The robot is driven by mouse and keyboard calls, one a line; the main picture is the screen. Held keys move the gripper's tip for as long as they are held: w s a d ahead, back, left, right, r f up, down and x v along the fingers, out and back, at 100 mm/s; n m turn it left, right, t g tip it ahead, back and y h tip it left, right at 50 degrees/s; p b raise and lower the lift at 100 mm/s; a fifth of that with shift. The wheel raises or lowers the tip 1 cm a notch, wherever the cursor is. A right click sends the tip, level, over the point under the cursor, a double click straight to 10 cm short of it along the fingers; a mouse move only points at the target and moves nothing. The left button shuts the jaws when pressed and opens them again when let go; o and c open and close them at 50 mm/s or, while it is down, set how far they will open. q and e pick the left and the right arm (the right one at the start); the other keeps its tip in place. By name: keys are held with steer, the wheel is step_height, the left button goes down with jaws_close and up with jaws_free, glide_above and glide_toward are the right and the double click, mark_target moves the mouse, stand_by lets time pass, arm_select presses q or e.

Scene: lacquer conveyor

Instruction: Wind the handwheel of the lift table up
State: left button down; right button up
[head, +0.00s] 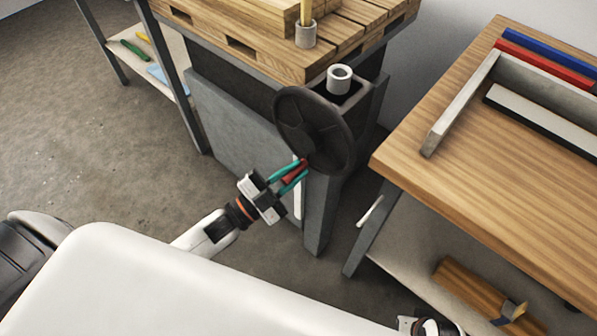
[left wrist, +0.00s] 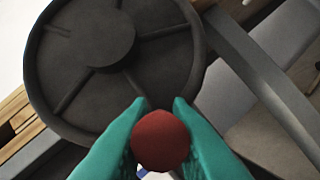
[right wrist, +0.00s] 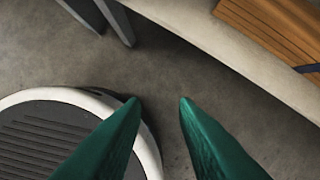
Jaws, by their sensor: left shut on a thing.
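The dark handwheel (head: 309,122) is mounted on the near side of the grey lift table (head: 240,130). It also fills the upper left of the left wrist view (left wrist: 90,45), with its hub and spokes showing. Its red knob (left wrist: 160,140) stands out near the rim, at the bottom of the wheel in the head view. My left gripper (head: 292,174) is shut on the red knob, with a teal finger on each side of it. My right gripper (right wrist: 160,102) is open and empty over the floor in the right wrist view.
Wooden pallet boards (head: 250,35) lie on top of the lift table. A wooden workbench (head: 480,150) with a metal rail stands close to the right, leaving a narrow gap. A shelf (head: 165,62) with small tools is at the back left. The floor (head: 90,150) at left is clear.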

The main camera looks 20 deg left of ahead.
arm_select(q)
steer(key=shift+w+a+r+m, duration=0.1)
steer(key=shift+w+a+m, duration=0.1)
steer(key=shift+a+m, duration=0.35)
arm_select(e)
steer(key=shift+s+f, duration=0.15)
steer(key=shift+f, duration=0.35)
steer(key=shift+s+f, duration=0.15)
steer(key=shift+f, duration=0.35)
arm_select(q)
steer(key=shift+d, duration=0.1)
steer(key=c, duration=1.3)
jaws_free()
arm_select(e)
steer(key=shift+a, duration=0.1)
arm_select(q)
steer(key=v, duration=1.2)
arm_select(e)
steer(key=shift+f, duration=0.1)
